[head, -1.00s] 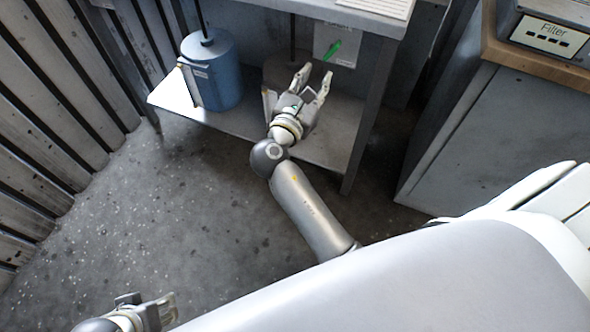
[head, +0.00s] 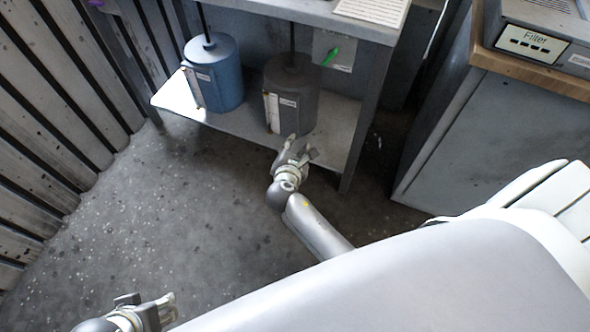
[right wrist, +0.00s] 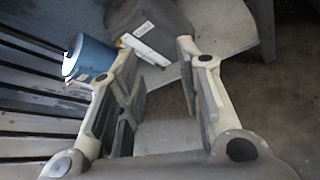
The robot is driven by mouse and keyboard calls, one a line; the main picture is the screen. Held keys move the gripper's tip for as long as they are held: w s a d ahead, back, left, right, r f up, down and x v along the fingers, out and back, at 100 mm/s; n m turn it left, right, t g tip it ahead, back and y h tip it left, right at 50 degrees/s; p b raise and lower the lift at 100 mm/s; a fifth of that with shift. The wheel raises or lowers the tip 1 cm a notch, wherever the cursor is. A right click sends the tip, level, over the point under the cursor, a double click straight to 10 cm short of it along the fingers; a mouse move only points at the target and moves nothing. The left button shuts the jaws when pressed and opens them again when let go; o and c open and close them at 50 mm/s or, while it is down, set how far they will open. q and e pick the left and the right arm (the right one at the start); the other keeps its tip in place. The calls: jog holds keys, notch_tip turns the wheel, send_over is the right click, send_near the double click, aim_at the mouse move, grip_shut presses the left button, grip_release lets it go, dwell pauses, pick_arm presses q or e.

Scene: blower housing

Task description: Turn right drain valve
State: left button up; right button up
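A dark grey canister (head: 292,88) stands on the low shelf, right of a blue canister (head: 216,75). Each has a pale upright strip and a white label on its front.
The shelf (head: 240,123) is under a metal bench with a leg (head: 362,130) at the right. A cabinet with a Filter box (head: 533,42) stands right. Open floor (head: 180,220) lies left of my right arm.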

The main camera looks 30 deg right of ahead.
pick_arm(q)
jog(key=shift+s+a+r+p, duration=0.2)
jog(key=shift+s+r+p, duration=0.15)
jog(key=shift+r+p, duration=0.25)
pick_arm(e)
jog(key=s+a+f+m+g+y, duration=0.1)
jog(key=s+f, duration=0.2)
jog(key=f, duration=0.2)
jog(key=shift+s+a+f+y, duration=0.25)
jog(key=shift+a+f+y, duration=0.05)
jog(key=shift+a+f, duration=0.05)
jog(key=shift+r, duration=0.1)
